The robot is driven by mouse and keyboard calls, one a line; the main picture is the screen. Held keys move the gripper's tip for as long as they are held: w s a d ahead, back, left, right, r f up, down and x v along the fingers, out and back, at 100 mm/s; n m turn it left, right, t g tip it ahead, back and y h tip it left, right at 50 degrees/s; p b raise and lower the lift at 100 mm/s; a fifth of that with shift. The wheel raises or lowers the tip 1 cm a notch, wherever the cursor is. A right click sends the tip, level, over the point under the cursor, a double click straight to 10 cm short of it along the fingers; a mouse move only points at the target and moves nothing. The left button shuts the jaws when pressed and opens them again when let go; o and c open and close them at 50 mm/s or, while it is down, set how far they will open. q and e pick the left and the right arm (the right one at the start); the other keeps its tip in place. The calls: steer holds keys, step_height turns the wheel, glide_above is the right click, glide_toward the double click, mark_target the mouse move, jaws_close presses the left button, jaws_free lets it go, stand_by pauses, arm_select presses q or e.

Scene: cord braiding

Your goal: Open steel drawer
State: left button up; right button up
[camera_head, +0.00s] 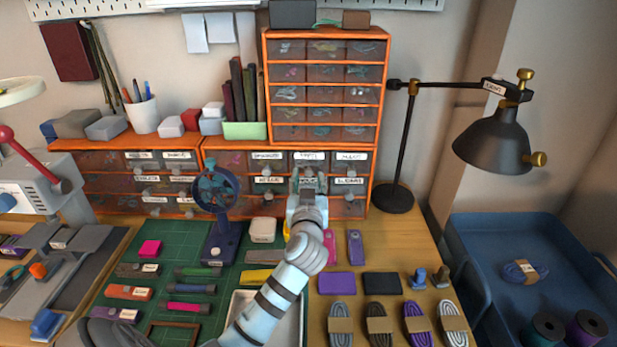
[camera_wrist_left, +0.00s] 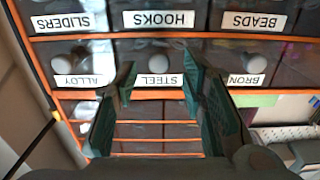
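The steel drawer (camera_head: 309,164) is in the top row of the lower orange cabinet and looks closed, flush with its neighbours. My left gripper (camera_head: 307,182) is in front of the cabinet, partly covering the drawers there. In the left wrist view the gripper (camera_wrist_left: 158,68) is open, its dark green fingers apart on either side of the knob. Whether they touch the knob I cannot tell. My right gripper is not in view.
The alloy drawer (camera_wrist_left: 80,65) and bronze drawer (camera_wrist_left: 243,66) flank the steel one. An upper drawer unit (camera_head: 325,90) stands on the cabinet. Cord bundles and tools crowd the bench front.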

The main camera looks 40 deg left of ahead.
mark_target(310, 151)
arm_select(q)
steer(key=shift+x, duration=1.4)
steer(key=shift+c, duration=0.4)
steer(key=shift+d, duration=0.1)
jaws_close()
